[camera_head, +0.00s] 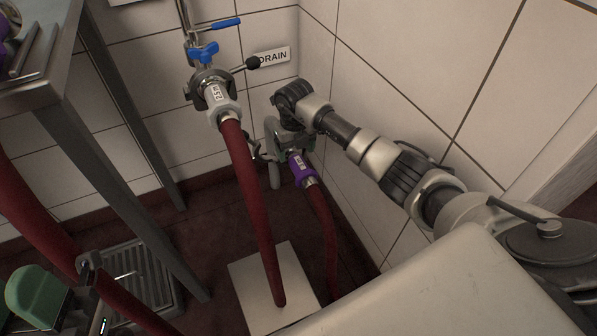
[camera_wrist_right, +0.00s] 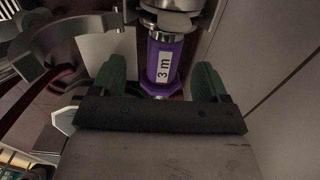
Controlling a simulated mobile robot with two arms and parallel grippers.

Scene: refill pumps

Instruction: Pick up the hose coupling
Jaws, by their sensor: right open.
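A purple hose coupling (camera_head: 300,166) with a white label sits at the top of a dark red hose (camera_head: 322,225), low near the wall corner. In the right wrist view the purple coupling (camera_wrist_right: 163,62) reads "3 m" and sits under a metal fitting (camera_wrist_right: 168,18). My right gripper (camera_head: 288,140) is at the coupling's upper end. In the wrist view its green fingers (camera_wrist_right: 162,80) are open, one on each side of the coupling, with gaps visible. My left gripper (camera_head: 38,292) shows partly at the lower left; its opening is unclear.
A pale coupling (camera_head: 217,95) with a red hose (camera_head: 253,190) hangs from a blue-handled valve (camera_head: 203,53), left of my right gripper. A DRAIN sign (camera_head: 273,56) is on the tiled wall. A metal bench (camera_head: 50,65) stands left. A pale plate (camera_head: 250,300) lies on the floor.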

